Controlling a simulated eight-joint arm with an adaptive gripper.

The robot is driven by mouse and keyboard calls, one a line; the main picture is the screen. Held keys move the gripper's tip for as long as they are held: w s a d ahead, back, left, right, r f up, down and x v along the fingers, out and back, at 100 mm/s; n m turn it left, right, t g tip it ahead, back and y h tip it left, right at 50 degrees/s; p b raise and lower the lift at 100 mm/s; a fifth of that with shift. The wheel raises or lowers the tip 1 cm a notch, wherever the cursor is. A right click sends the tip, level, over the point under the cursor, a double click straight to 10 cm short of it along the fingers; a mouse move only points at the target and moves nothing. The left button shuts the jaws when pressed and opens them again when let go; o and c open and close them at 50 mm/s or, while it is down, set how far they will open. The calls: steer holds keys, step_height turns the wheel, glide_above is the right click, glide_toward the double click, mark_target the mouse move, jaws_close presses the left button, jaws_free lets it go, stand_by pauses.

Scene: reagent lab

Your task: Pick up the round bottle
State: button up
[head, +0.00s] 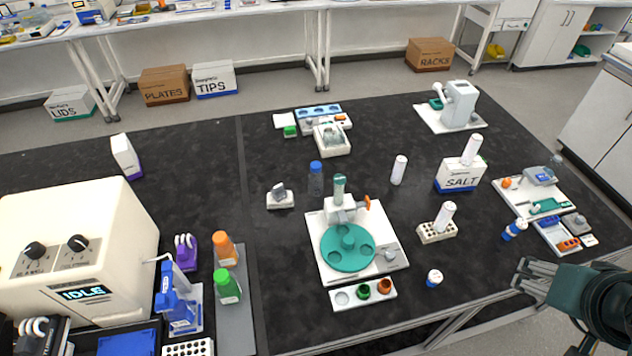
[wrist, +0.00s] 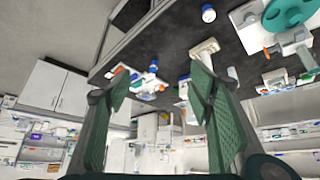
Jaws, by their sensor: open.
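Which one is the round bottle I cannot tell for sure. A dark blue-capped bottle (head: 316,178) stands behind the green turntable. Orange (head: 225,249) and green (head: 227,286) bottles stand at left. My gripper (head: 533,277) is open and empty at the front right edge; its two fingers frame the wrist view (wrist: 160,88).
A turntable device (head: 348,247) stands mid-table, with a small cup tray (head: 363,294) in front. A white tube rack (head: 437,232), a salt box (head: 460,175) and a tray (head: 535,194) stand at right. Clear table surrounds the short bottle.

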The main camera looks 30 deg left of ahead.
steer(key=w+a+r+n+g+y, duration=0.1)
steer(key=w+a+r+n, duration=0.1)
steer(key=w+a, duration=0.45)
steer(key=w+a+r+n+g, duration=0.1)
steer(key=w+a+r+n, duration=0.15)
steer(key=w+a, duration=0.4)
steer(key=w+a+f+n+g, duration=0.1)
steer(key=w+a+f+n, duration=0.15)
steer(key=w+a, duration=0.5)
steer(key=n+g, duration=0.3)
steer(key=n, duration=0.3)
glide_above(315, 165)
steer(key=w+d, duration=0.3)
steer(key=d, duration=1.3)
step_height(315, 165, down, 11)
steer(key=s+a+f+n, duration=0.1)
steer(key=a+f, duration=0.3)
steer(key=a, duration=0.1)
steer(key=a+f+n, duration=0.1)
steer(key=a+f, duration=0.3)
steer(key=a, duration=0.1)
steer(key=s+a+f+n+g+h, duration=0.1)
steer(key=a+f, duration=0.3)
steer(key=a, duration=0.1)
steer(key=shift+s+a+f+p, duration=0.25)
steer(key=shift+s+a+p, duration=0.05)
steer(key=shift+p, duration=0.05)
steer(key=shift+s+a+f, duration=0.1)
steer(key=shift+a+f, duration=0.1)
steer(key=shift+a, duration=0.05)
